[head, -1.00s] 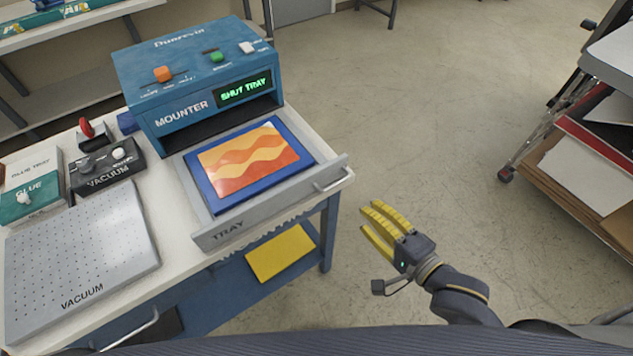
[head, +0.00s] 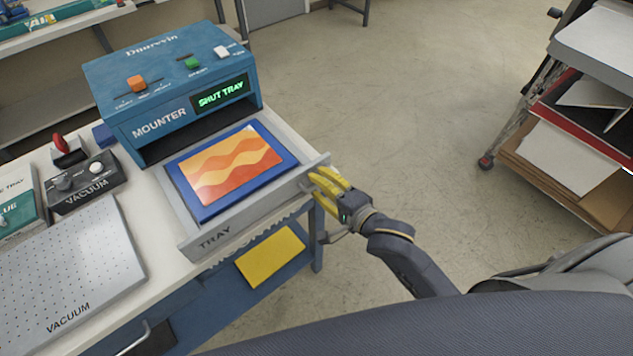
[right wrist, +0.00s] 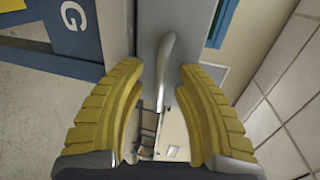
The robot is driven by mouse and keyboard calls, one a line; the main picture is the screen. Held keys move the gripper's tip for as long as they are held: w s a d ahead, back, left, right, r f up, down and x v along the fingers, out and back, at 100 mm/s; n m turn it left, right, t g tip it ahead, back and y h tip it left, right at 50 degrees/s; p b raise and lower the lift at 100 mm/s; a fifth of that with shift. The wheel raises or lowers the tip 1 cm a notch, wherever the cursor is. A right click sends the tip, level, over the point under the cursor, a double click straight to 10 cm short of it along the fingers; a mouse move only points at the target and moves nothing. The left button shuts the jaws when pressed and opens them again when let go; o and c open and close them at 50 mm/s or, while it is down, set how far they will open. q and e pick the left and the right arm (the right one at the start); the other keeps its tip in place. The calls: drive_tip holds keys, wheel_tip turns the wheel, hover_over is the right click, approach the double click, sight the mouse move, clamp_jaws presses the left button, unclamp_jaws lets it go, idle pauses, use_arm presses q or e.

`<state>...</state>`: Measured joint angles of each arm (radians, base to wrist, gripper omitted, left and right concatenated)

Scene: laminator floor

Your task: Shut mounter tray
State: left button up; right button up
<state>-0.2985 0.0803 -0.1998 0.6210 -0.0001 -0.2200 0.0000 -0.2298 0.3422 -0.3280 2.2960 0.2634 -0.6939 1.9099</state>
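The blue mounter (head: 160,118) stands on the white bench, its green display (head: 221,94) reading "SHUT TRAY". Its grey tray (head: 250,219) is pulled out toward me. A blue board with an orange wavy picture (head: 235,165) lies flat in the tray. My right gripper (head: 322,182) is at the right end of the tray front and partly hides the handle there. In the right wrist view, my right gripper (right wrist: 158,75) is open, with the metal handle (right wrist: 165,58) between its yellow fingers; contact is not clear. My left gripper is not in view.
A black vacuum control box (head: 88,182) and a perforated vacuum plate (head: 70,262) sit left of the tray on the bench. A cart with boards (head: 575,150) stands at right. Floor between is clear.

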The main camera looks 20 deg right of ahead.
drive_tip(key=shift+w, duration=0.1)
drive_tip(key=shift+c, duration=0.3)
clamp_jaws()
